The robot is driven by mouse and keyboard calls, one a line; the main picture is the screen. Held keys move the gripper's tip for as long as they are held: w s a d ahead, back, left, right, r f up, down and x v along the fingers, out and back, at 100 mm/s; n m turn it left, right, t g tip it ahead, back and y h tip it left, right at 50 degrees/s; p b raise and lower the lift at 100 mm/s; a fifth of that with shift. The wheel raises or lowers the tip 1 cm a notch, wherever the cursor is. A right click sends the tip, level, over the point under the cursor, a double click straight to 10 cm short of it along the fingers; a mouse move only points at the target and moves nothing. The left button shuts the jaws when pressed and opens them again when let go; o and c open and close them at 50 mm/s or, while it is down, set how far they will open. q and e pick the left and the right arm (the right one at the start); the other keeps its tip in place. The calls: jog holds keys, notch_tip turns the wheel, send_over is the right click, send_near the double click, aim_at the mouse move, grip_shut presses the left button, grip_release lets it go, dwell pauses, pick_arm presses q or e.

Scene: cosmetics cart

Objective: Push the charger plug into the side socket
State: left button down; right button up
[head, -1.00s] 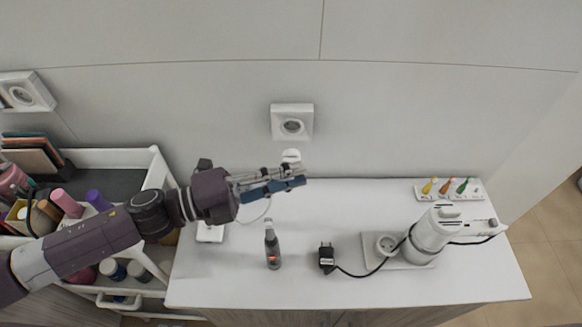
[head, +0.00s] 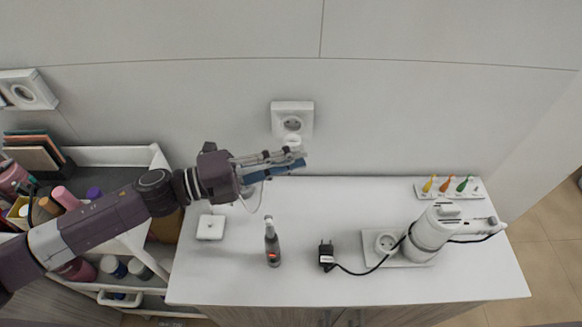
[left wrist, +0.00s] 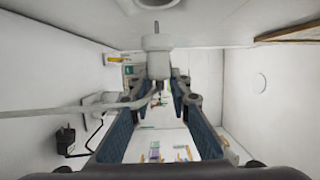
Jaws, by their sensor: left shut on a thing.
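The white charger plug (head: 293,139) is in my left gripper (head: 291,160), whose fingers are shut on it. In the left wrist view the plug (left wrist: 157,45) stands beyond the fingertips, with a pin at its end pointing toward a round socket at the top edge (left wrist: 150,4). A white wall socket (head: 292,108) is just behind the plug in the head view. The plug overlaps its lower edge there; a gap still shows in the wrist view. A white cable (left wrist: 60,110) runs left from the plug. My right gripper is not in view.
A white square box (head: 210,228), a dark bottle (head: 272,245) and a black plug (head: 326,257) are on the white table (head: 380,195). A white appliance (head: 432,232) stands right. Another wall socket (head: 28,90) is far left, above a loaded cart (head: 110,155).

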aim_at(291, 141)
pick_arm(q)
jog(key=shift+w, duration=0.7)
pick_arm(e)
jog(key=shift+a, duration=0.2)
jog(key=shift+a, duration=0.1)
pick_arm(q)
jog(key=shift+r, duration=0.1)
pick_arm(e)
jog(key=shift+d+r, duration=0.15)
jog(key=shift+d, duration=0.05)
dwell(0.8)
pick_arm(q)
jog(key=shift+w, duration=1.85)
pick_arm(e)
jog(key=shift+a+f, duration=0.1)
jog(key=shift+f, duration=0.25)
pick_arm(q)
jog(key=c, duration=1.7)
grip_release()
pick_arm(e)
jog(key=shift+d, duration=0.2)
